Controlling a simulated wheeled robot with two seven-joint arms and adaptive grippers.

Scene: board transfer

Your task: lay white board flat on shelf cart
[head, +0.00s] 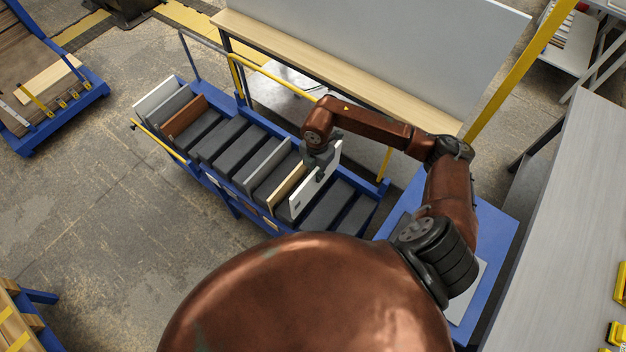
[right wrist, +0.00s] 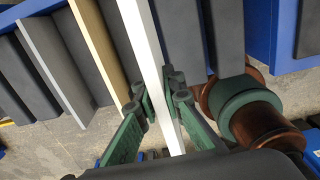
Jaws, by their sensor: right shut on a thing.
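The white board (head: 308,195) stands upright on edge in the long blue rack (head: 222,196), near its right end. My right gripper (head: 319,164) is over the board's top edge. In the right wrist view, its green fingers (right wrist: 160,100) are shut on the white board (right wrist: 143,38), one on each side. I cannot tell whether the board's lower edge still rests in the rack. A blue cart with a flat grey surface (head: 496,237) is at the right, partly hidden by my arm. My left gripper is not in view.
A tan board (head: 287,187) stands close left of the held board. Grey, brown and another white board (head: 156,96) stand farther left among dark dividers. A yellow rail (head: 275,73) and a long bench (head: 335,76) run behind. A grey table (head: 570,220) is at the right.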

